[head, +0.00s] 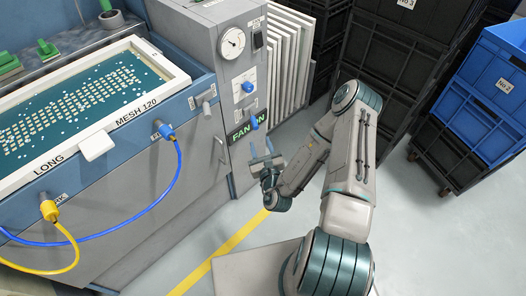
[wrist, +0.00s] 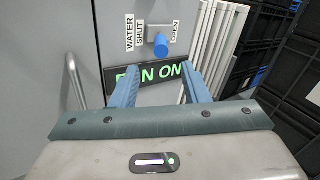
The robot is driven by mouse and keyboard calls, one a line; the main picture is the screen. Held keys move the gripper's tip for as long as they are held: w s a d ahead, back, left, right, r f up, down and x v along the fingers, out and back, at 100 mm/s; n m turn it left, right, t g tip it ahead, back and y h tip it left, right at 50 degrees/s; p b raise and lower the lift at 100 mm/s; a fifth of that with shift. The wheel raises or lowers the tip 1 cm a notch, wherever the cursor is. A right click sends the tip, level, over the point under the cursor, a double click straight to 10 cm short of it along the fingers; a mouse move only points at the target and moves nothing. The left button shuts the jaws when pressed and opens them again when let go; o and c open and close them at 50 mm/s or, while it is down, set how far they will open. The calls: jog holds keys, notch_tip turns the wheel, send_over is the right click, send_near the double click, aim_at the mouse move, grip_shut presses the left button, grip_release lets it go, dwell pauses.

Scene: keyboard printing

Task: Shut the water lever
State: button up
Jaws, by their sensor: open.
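The water lever, with a blue tip (wrist: 161,45), sticks out from a grey mount on the cabinet front. It sits between the labels WATER SHUT on its left and OPEN on its right, and points toward the wrist camera. In the head view the blue lever (head: 254,122) stands in front of the FAN ON sign. My gripper (wrist: 160,72) is open and empty, its two blue fingers spread either side of the lever's line and below it. In the head view my gripper (head: 262,147) is just below the lever; I cannot tell the gap in depth.
The lit FAN ON sign (wrist: 155,76) is behind the fingers. A bar handle (wrist: 75,80) is at the left. White panels (wrist: 212,45) and black crates (wrist: 290,70) stand at the right. A blue knob (head: 247,88) and a gauge (head: 232,43) are higher on the cabinet.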

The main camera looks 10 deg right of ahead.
jog(key=shift+s, duration=1.45)
jog(key=shift+r, duration=0.1)
